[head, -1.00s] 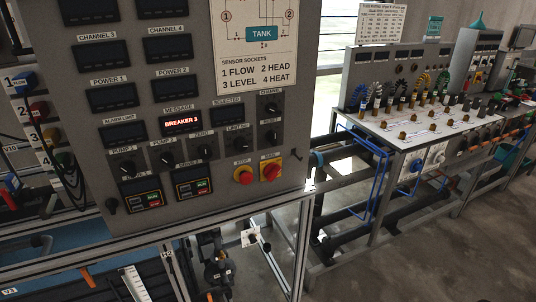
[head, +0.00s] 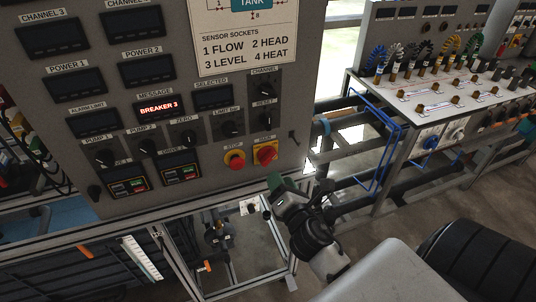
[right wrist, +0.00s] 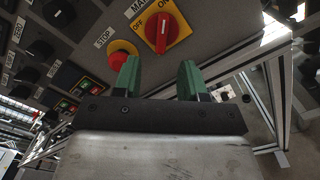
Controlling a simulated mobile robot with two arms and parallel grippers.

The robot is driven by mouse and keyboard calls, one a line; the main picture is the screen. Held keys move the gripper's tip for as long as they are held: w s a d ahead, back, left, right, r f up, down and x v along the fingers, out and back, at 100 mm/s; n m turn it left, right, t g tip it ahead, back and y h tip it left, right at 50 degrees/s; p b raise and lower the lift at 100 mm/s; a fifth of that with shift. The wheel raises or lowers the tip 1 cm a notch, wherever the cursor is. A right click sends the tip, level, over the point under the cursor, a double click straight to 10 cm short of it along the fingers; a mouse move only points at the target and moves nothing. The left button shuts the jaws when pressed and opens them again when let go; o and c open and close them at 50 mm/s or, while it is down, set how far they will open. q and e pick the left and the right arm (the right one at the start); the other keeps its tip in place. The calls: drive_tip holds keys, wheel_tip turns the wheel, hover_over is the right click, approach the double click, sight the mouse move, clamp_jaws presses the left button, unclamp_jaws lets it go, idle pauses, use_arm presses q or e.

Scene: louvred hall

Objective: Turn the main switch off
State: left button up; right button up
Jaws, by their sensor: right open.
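The main switch (head: 265,153) is a red rotary handle on a yellow plate at the lower right of the grey panel. In the right wrist view the main switch (right wrist: 164,32) has its handle lined up towards the ON label, with OFF to the left. My right gripper (head: 277,181) is just below the switch in the head view. In the right wrist view its two green fingers (right wrist: 158,72) are apart and empty, with the switch beyond their tips, not touched. My left gripper is not in view.
The red STOP button (head: 234,160) on its yellow collar sits just left of the switch. A black knob (head: 264,117) is above. A display (head: 157,107) reads BREAKER 3. A metal frame (head: 225,205) runs below the panel, and a bench (head: 430,100) stands at right.

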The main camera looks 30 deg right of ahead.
sight(270, 161)
drive_tip(key=shift+x, duration=4.1)
drive_tip(key=shift+d, duration=0.15)
clamp_jaws()
drive_tip(key=shift+f, duration=0.1)
